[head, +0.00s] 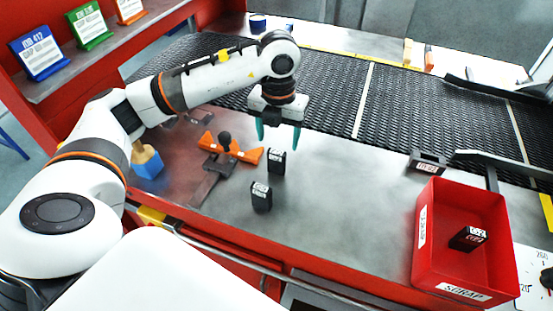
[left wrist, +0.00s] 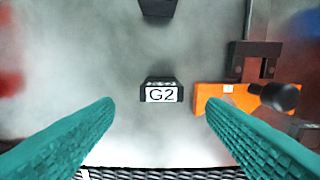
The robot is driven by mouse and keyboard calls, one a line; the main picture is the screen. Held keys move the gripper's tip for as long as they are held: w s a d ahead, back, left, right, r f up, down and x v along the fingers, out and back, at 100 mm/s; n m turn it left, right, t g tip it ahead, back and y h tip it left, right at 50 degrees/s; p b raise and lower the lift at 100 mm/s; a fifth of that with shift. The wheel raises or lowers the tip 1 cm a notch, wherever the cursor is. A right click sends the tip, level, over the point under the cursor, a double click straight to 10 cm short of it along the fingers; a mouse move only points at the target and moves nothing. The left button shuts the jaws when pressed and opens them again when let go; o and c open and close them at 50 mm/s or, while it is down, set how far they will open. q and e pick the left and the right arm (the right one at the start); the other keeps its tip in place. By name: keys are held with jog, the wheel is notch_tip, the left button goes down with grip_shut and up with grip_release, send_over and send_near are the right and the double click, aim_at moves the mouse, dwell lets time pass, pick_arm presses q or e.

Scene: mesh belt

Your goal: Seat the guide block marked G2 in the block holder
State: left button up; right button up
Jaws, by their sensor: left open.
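The guide block marked G2 (left wrist: 161,91) is a small black block with a white label, standing on the metal table. In the head view it appears to be the black block (head: 276,161) nearer the belt. My left gripper (head: 279,140) is above and just behind it, with teal fingers open and nothing between them. In the left wrist view, G2 lies ahead between the two fingers (left wrist: 158,118), apart from both. An orange fixture with a black knob (head: 228,150) sits left of G2; I cannot tell whether it is the block holder. My right gripper is not in view.
A second black block (head: 261,196) stands nearer the table's front edge. A red scrap bin (head: 424,277) at right holds a black block (head: 468,237). A labelled dark piece (head: 427,162) stands by the mesh belt (head: 400,105). A blue-based item (head: 147,162) is at left.

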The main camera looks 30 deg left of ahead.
aim_at(276, 152)
pick_arm(q)
jog(key=shift+d+f, duration=0.15)
jog(key=shift+f, duration=0.4)
jog(key=f, duration=0.1)
jog(key=f+p, duration=0.1)
jog(key=f, duration=0.1)
jog(key=f+p, duration=0.1)
jog(key=shift+s+a+f, duration=0.2)
jog(key=shift+s+f, duration=0.05)
jog(key=shift+f, duration=0.35)
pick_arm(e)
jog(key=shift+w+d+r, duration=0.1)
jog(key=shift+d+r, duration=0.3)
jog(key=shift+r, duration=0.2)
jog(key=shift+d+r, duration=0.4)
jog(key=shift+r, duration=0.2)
pick_arm(q)
jog(key=shift+c, duration=0.4)
